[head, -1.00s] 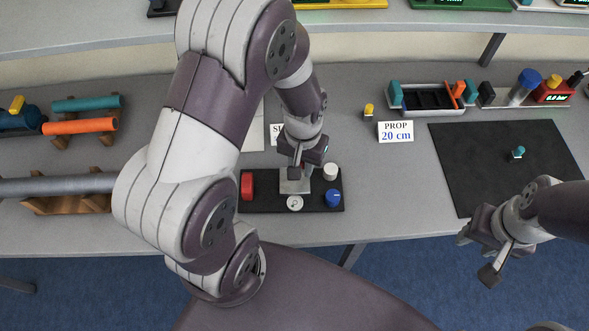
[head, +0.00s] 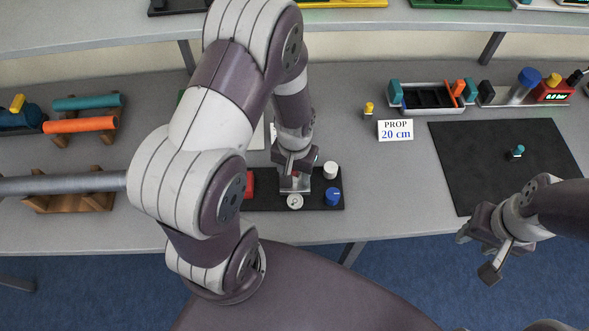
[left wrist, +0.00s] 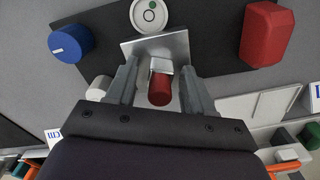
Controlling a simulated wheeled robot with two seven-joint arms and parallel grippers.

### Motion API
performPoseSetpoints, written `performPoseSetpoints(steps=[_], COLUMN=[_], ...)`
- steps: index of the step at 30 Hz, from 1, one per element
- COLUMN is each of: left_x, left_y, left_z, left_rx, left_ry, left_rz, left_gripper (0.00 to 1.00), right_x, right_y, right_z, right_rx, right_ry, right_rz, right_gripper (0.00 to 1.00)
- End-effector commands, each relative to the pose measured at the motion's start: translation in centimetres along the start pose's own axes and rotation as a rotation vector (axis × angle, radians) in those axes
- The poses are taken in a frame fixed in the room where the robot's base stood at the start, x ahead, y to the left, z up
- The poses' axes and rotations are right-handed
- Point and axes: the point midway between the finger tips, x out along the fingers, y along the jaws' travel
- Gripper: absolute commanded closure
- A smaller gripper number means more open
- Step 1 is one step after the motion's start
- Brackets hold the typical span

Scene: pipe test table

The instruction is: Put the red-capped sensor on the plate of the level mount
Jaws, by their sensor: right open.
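The level mount (head: 315,200) is a dark base with a silver plate (left wrist: 180,44), a round bubble level (head: 295,201), a blue knob (head: 333,196), a white knob (head: 330,170) and a red block (head: 248,184). The red-capped sensor (left wrist: 160,88) is at the plate, between my left gripper's fingers; its underside is hidden, so contact with the plate cannot be told. My left gripper (left wrist: 159,67) is over the mount, its fingers spread with gaps on both sides of the red cap. My right gripper (head: 476,253) is open and empty in front of the table's right part.
A "PROP 20 cm" card (head: 395,130) and a small yellow-capped piece (head: 369,110) stand right of the mount. A dark mat (head: 505,165) holds a small teal-capped piece (head: 517,151). A tray (head: 433,107) is behind. Racks with orange and teal cylinders (head: 80,125) stand left.

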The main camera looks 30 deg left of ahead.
Motion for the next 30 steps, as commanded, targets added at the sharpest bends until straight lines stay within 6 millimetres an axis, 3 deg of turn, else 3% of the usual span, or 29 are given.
performPoseSetpoints(steps=[7,15,22,30], left_x=[-1.4,-8.4,-12.1,-13.7], left_y=[0.0,0.0,0.1,1.9], left_z=[-0.1,-0.1,0.1,3.8], left_rx=[0.000,0.000,0.003,0.113], left_ry=[0.005,0.006,0.005,0.099], left_rz=[0.000,0.000,0.000,0.008], left_gripper=[0.48,0.48,0.48,0.48], right_x=[-0.2,0.0,0.1,0.1], right_y=[0.0,0.0,0.0,0.0], right_z=[0.0,0.0,0.0,0.0], right_rx=[0.000,0.000,0.000,0.000], right_ry=[0.000,0.000,0.000,0.000], right_rz=[0.000,0.000,0.000,0.000], right_gripper=[0.57,0.57,0.57,0.57])
